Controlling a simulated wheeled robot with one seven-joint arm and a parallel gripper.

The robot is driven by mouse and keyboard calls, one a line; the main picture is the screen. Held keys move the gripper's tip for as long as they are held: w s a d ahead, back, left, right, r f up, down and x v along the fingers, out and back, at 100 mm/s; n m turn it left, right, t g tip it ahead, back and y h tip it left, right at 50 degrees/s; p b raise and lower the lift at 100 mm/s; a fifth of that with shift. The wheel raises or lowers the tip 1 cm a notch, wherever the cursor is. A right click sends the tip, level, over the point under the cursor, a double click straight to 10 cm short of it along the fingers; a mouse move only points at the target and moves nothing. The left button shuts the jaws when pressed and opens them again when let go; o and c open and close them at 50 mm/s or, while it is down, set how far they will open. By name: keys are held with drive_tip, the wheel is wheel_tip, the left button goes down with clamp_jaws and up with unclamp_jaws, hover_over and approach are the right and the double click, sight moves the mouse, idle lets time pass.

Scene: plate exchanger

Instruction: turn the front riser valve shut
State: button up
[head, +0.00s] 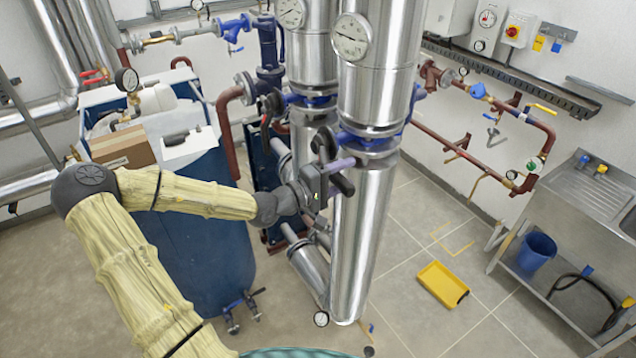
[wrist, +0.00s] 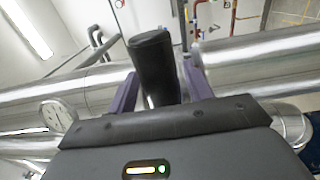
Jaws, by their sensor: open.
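The front riser (head: 361,230) is the nearer tall silver pipe in the head view, with a round dial gauge (head: 351,37) on it. Its valve has a blue flanged body (head: 372,140) below the gauge and a black handle (head: 325,147). My gripper (head: 338,174) is at the valve, left of the riser. In the wrist view my gripper (wrist: 160,86) is open, its two purple fingers on either side of the black handle (wrist: 153,62). I cannot tell whether either finger touches it. The pipe lies behind, running sideways across the wrist view.
The back riser (head: 310,90) stands close behind, with its own black valve handle (head: 270,105). A blue tank (head: 205,240) carries a cardboard box (head: 122,148). A yellow tray (head: 442,284) lies on the open floor at right, near a steel sink (head: 600,192).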

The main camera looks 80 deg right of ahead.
drive_tip(key=b+v, duration=0.2)
drive_tip(key=v, duration=1.5)
idle(0.6)
drive_tip(key=shift+a+f, duration=0.1)
drive_tip(key=shift+f, duration=0.05)
